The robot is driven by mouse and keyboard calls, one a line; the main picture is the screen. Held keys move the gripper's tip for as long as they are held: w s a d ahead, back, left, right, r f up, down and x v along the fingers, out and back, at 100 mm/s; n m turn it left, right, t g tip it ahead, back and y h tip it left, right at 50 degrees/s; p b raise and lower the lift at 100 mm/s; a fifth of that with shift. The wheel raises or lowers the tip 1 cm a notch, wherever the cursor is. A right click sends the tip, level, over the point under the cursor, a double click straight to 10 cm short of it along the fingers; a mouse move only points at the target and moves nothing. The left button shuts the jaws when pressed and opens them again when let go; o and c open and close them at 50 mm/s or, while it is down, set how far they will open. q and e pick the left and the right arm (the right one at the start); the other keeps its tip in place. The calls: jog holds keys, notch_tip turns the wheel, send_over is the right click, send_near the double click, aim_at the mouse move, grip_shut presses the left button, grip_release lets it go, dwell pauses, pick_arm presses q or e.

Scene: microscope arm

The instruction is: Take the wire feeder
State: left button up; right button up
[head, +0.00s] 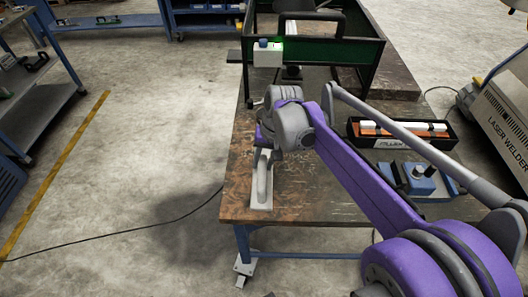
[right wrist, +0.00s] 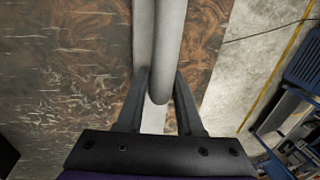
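A grey tubular piece on a flat pale foot (head: 262,190), which looks like the wire feeder, stands near the left front part of the wooden table in the head view. Its grey tube (right wrist: 166,50) also shows in the right wrist view. My right gripper (right wrist: 162,72) has one finger on each side of this tube. The gaps are very small, and I cannot tell whether the fingers press on it. In the head view my grey wrist and purple arm cover the upper part of the piece. My left gripper is not in view.
The wooden table (head: 310,195) also holds a black case with white and orange parts (head: 400,132), a blue device with a knob (head: 420,180) and a green-black frame (head: 330,55). A laser welder (head: 500,120) stands right.

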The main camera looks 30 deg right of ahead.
grip_shut()
dwell(1.0)
